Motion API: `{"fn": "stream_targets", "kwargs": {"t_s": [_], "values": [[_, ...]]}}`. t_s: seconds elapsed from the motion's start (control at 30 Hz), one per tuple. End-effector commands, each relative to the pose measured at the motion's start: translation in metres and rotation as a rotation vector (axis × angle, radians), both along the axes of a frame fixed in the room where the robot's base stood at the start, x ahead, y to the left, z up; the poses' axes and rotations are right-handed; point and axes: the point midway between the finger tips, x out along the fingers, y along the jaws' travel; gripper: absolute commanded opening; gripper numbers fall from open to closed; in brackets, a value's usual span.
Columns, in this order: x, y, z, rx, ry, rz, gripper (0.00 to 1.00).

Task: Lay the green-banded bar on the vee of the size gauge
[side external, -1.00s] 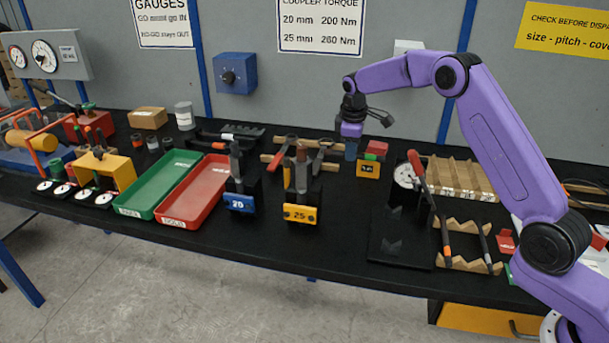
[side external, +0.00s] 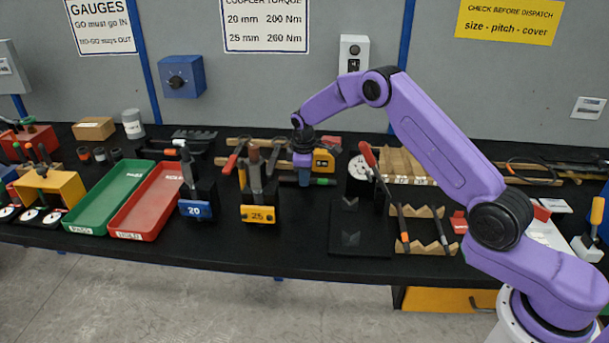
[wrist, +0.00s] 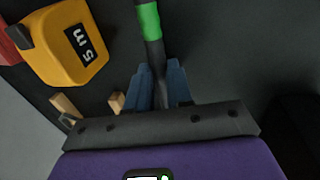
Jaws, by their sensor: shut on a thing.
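My gripper (side external: 304,183) is shut on the green-banded bar (side external: 322,181), with the band to the right of the fingers. In the wrist view the bar's green band (wrist: 150,22) lies beyond my blue fingertips (wrist: 160,76), and the dark bar runs between them. In the side view the bar lies roughly level; whether it touches the bench cannot be told. The size gauge stands to the right, with a black base plate (side external: 372,244), a white dial (side external: 360,168) and a red lever (side external: 369,155). Dark vee blocks (side external: 350,238) sit on its plate.
A yellow tape measure (side external: 323,160) is close behind my gripper, also in the wrist view (wrist: 70,45). The 25 stand (side external: 259,214) with upright tools is just left. A wooden notched rack (side external: 428,247) holding bars stands right of the gauge.

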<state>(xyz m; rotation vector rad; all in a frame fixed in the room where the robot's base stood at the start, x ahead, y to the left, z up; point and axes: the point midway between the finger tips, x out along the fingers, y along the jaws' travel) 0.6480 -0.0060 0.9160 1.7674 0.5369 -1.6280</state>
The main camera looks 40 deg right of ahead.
Motion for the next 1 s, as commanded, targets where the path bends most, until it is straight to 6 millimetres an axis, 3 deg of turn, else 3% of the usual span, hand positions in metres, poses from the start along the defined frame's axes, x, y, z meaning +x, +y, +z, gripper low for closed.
{"fn": "stream_targets", "kwargs": {"t_s": [0.2, 0.23, 0.27, 0.67, 1.0], "values": [[0.001, 0.000, -0.002, 0.000, -0.001, 0.000, 0.00], [0.000, 0.000, -0.003, -0.001, 0.001, 0.000, 0.24], [0.000, 0.000, -0.002, 0.000, 0.000, 0.000, 0.31], [-0.001, 0.001, 0.007, 0.000, 0.000, 0.000, 0.31], [-0.009, 0.010, 0.070, 0.000, -0.003, 0.000, 0.31]]}}
